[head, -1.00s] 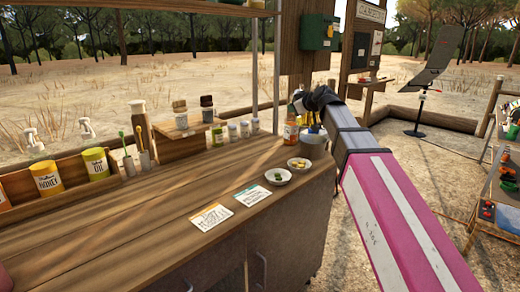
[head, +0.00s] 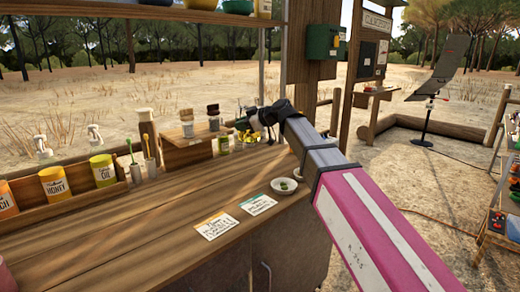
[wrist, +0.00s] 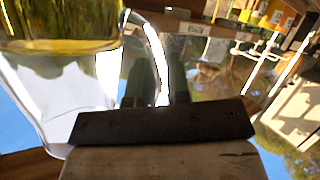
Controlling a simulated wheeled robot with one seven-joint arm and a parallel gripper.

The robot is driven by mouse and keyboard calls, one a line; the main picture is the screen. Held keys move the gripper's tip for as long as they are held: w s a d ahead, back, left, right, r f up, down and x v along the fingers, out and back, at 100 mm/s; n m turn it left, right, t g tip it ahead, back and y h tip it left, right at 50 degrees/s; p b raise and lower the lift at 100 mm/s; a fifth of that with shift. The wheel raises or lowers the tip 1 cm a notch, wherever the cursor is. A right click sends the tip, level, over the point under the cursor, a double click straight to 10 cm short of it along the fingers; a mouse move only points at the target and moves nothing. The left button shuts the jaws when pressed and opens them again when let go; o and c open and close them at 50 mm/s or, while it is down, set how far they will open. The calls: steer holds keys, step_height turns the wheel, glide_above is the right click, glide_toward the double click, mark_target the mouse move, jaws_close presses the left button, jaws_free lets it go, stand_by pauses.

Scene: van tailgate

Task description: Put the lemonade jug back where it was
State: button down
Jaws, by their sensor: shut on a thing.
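My gripper (head: 250,124) is above the far right end of the wooden counter, in the head view. In the wrist view its dark fingers (wrist: 160,82) are shut on the curved handle of the clear glass lemonade jug (wrist: 75,85). Yellow lemonade shows inside the jug at the upper left of that upside-down picture. In the head view the jug is mostly hidden behind my gripper. A bit of yellow shows just below the fingers. I cannot tell whether the jug touches the counter.
The wooden counter (head: 150,228) holds two printed cards (head: 217,226) and a small white bowl (head: 284,186). Jars stand on a small riser (head: 190,152) and beside it, close to my gripper. Honey and oil tins (head: 54,183) line the left.

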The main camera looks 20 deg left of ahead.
steer(key=shift+w+d+f, duration=0.6)
steer(key=shift+w+f, duration=1.2)
steer(key=shift+w+d+f, duration=0.65)
steer(key=shift+w+f, duration=1.15)
steer(key=shift+w+d+f, duration=0.6)
steer(key=shift+w+f, duration=1.2)
steer(key=shift+f, duration=0.1)
steer(key=c, duration=1.1)
jaws_free()
steer(key=v, duration=0.7)
steer(key=shift+d, duration=0.3)
